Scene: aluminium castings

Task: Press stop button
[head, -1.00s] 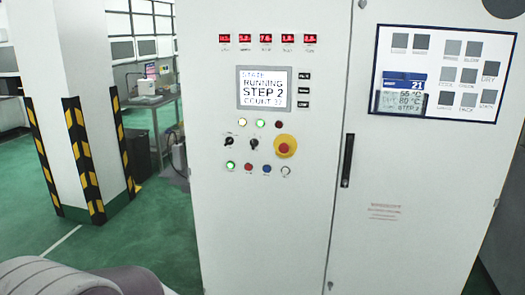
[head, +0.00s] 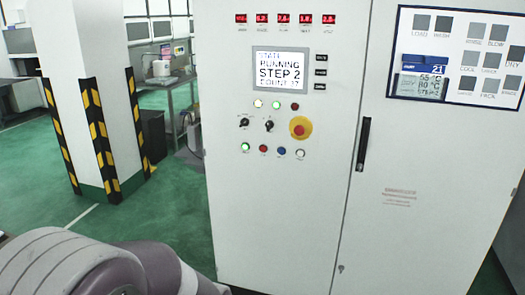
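A white control cabinet (head: 270,215) stands in front of me. Its screen (head: 281,69) reads "RUNNING STEP 2". Below the screen is a large red mushroom button (head: 299,128) on a yellow round plate. A row under it holds a lit green button (head: 245,147), a red button (head: 263,149), a blue button (head: 281,151) and a white one (head: 300,153). Their labels are too small to read. Part of my own arm shows at the lower left, well below the buttons. Neither gripper is in view.
Two dark selector knobs (head: 244,122) and small lamps sit above the button row. A black door handle (head: 363,144) and a second display panel (head: 458,58) are on the right. A pillar with black-yellow guards (head: 90,90) stands left, with open green floor around it.

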